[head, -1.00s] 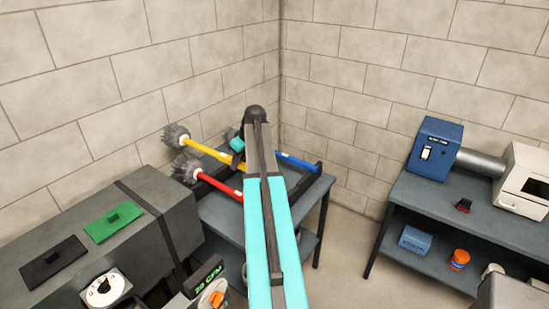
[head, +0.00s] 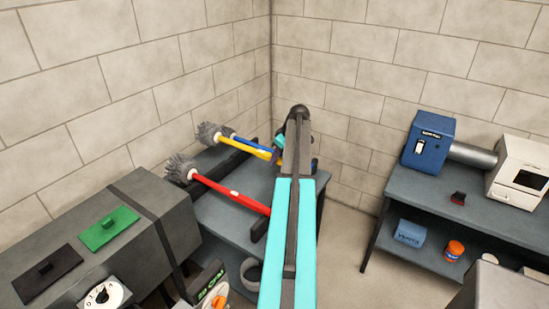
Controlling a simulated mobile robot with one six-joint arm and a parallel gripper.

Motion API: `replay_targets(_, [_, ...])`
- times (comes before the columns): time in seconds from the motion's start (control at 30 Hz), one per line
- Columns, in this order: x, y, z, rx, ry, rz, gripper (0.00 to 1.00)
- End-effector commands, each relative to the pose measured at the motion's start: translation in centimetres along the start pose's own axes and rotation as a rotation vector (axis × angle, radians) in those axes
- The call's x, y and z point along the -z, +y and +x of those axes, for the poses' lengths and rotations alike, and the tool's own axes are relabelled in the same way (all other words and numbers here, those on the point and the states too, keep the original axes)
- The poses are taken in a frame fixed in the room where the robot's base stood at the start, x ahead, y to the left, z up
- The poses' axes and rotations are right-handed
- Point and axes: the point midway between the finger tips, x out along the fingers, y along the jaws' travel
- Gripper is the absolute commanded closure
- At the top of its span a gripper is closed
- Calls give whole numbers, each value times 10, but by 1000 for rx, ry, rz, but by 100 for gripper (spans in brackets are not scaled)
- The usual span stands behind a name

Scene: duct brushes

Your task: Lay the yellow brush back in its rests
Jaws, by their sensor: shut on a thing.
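The yellow brush (head: 254,149) has a grey bristle head (head: 207,133) at its left end. It appears just in front of the blue brush and partly overlaps it in the view. My gripper (head: 279,150) is shut on the right part of its handle; my arm hides some of the grip. The dark rests stand on a grey table: the left rest bar (head: 222,164) runs below the brush, and part of the right rest (head: 258,229) shows beside my arm. I cannot tell whether the yellow brush touches the rests.
The red brush (head: 232,193) lies in front, across the rests. The blue brush (head: 240,139) is behind, mostly hidden. A grey duct unit (head: 150,215) with a green plate (head: 108,228) is at left. A bench with a blue box (head: 428,138) stands at right, with floor between.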

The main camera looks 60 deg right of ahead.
Motion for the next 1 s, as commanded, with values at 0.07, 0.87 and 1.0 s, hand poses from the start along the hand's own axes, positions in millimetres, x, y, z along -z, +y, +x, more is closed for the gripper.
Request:
replay_targets(0.07, [1, -1, 0, 0, 1, -1, 100])
replay_targets(0.87, [-12, -2, 36, 1, 0, -2, 100])
replay_targets(1.0, [-16, -2, 44, 2, 0, -3, 100])
